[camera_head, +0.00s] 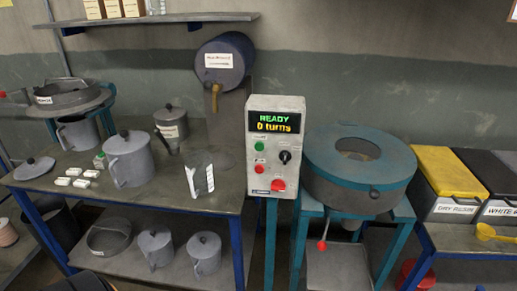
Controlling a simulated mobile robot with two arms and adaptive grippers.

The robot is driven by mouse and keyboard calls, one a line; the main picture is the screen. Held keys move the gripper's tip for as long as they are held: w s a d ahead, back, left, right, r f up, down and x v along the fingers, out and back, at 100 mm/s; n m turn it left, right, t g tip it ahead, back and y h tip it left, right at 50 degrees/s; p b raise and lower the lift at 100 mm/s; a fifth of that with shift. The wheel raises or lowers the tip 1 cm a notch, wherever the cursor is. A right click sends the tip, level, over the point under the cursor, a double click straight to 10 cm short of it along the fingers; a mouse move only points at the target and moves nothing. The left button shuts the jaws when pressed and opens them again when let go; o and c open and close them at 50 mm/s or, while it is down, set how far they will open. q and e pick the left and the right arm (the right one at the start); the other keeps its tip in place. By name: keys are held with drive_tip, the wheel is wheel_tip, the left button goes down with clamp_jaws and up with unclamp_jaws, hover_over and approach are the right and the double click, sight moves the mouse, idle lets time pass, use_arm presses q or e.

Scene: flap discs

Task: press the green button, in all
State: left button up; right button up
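The green button (259,146) is a small round button on the upper left of the pale control box (295,104). The box stands upright near the middle of the view. Its display (275,122) reads "READY" and "0 turns". Below the green button is a small red button (259,169). A black knob (285,157) and a larger red knob (278,185) are to the right. Nothing covers the green button. Neither gripper can be made out; a dark shape at the bottom left edge is too cut off to identify.
A teal round machine (319,172) stands right of the box, with a red-ended lever (322,245). A grey table (100,204) at left holds jugs and a measuring cup (199,175). Yellow-lidded (447,172) and dark-lidded bins stand at far right.

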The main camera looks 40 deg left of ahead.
use_arm(q)
clamp_jaws()
idle(1.0)
